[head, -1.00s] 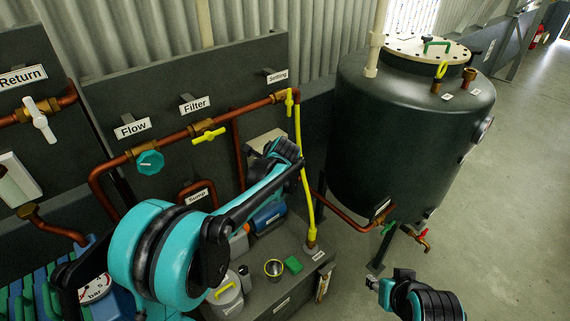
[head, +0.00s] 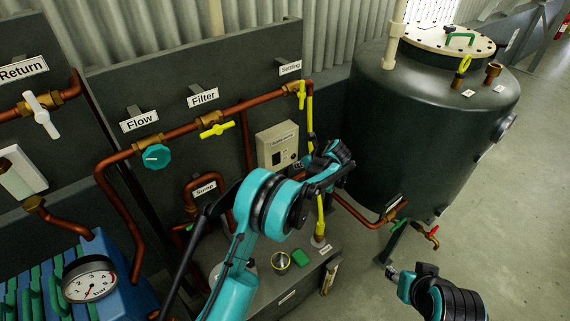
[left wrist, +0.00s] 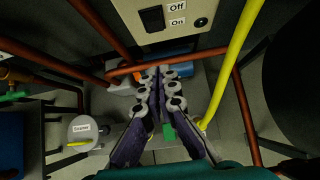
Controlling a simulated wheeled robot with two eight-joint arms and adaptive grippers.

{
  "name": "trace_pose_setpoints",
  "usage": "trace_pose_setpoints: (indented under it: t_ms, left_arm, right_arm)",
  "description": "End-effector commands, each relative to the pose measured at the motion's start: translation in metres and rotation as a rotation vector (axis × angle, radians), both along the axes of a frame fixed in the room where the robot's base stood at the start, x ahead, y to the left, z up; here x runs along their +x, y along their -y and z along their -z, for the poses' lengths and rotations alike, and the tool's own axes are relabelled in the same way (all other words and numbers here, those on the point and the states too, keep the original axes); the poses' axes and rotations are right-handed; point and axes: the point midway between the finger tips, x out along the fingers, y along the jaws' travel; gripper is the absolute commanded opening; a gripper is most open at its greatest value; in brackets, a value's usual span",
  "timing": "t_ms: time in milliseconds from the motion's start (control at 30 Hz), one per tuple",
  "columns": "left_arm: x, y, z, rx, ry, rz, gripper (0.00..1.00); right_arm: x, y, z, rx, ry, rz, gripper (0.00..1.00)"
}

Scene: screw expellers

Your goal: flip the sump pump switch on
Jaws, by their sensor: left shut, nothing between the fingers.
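The sump pump switch box (head: 276,146) is a beige box on the dark panel, right of the yellow filter valve. In the left wrist view, its black rocker switch (left wrist: 152,18) shows at the top edge, with labels Off and On to its right. I cannot tell which way the rocker is set. My left gripper (left wrist: 162,74) is shut and empty, its fingertips below the switch in that view and apart from it. In the head view the left gripper (head: 328,166) is at the box's lower right. My right gripper (head: 392,270) is low at the right, away from the panel.
A yellow vertical pipe (left wrist: 236,55) stands close right of my left gripper. A copper pipe (head: 236,110) runs along the panel. A large dark tank (head: 420,130) stands to the right. Below are a green block (head: 300,256) and a strainer lid (left wrist: 82,128).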

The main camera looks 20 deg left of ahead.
Motion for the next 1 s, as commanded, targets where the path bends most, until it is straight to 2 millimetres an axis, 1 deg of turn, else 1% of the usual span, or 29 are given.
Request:
trace_pose_setpoints:
  t_ms: [167,500,567,700,800,1000]
  left_arm:
    - [0.008,-0.01,0.015,-0.001,0.0,-0.002,0.0]
    - [0.038,-0.049,0.067,0.0,0.0,-0.004,0.0]
    - [0.042,-0.056,0.075,0.0,0.001,-0.002,0.0]
    - [0.055,-0.073,0.076,-0.001,0.001,-0.003,0.0]
    - [0.062,-0.08,0.077,-0.001,0.0,-0.002,0.0]
    - [0.066,-0.085,0.077,-0.002,0.001,-0.001,0.0]
  right_arm:
    - [0.0,0.0,0.005,0.0,0.0,0.0,0.4]
    - [0.0,0.0,0.021,0.0,0.0,0.0,0.4]
    - [0.0,0.0,0.023,0.0,0.0,0.0,0.4]
    - [0.0,0.0,0.027,0.0,0.0,0.0,0.4]
    - [0.0,0.0,0.029,0.0,0.0,0.0,0.4]
    - [0.0,0.0,0.03,0.0,0.0,0.0,0.4]
